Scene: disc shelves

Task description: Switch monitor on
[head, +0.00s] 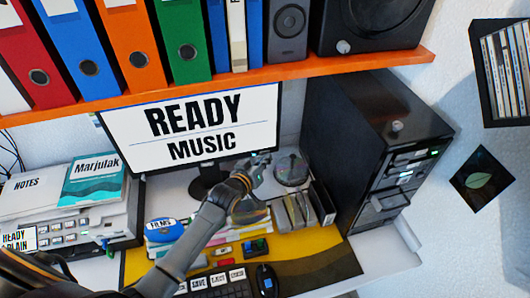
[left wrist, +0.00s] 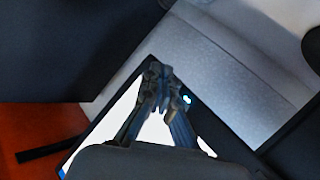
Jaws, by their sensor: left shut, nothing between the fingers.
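The monitor (head: 195,105) stands on the desk below the orange shelf. Its screen is lit white and reads "READY MUSIC". My left gripper (head: 263,160) is shut and empty at the monitor's lower right corner. In the left wrist view, the shut fingers (left wrist: 165,85) lie over the corner of the monitor (left wrist: 128,105), and a small bluish-white light (left wrist: 187,99) shows on the dark frame beside them. I cannot tell whether the fingertips touch the frame. The gripper hides part of that corner. My right gripper is not in view.
A black computer tower (head: 355,140) stands right of the monitor. A clear disc case (head: 291,170) and grey holders (head: 293,210) stand near my gripper. The orange shelf (head: 300,75) with binders hangs above. A keyboard (head: 220,284) and mouse (head: 267,279) lie in front.

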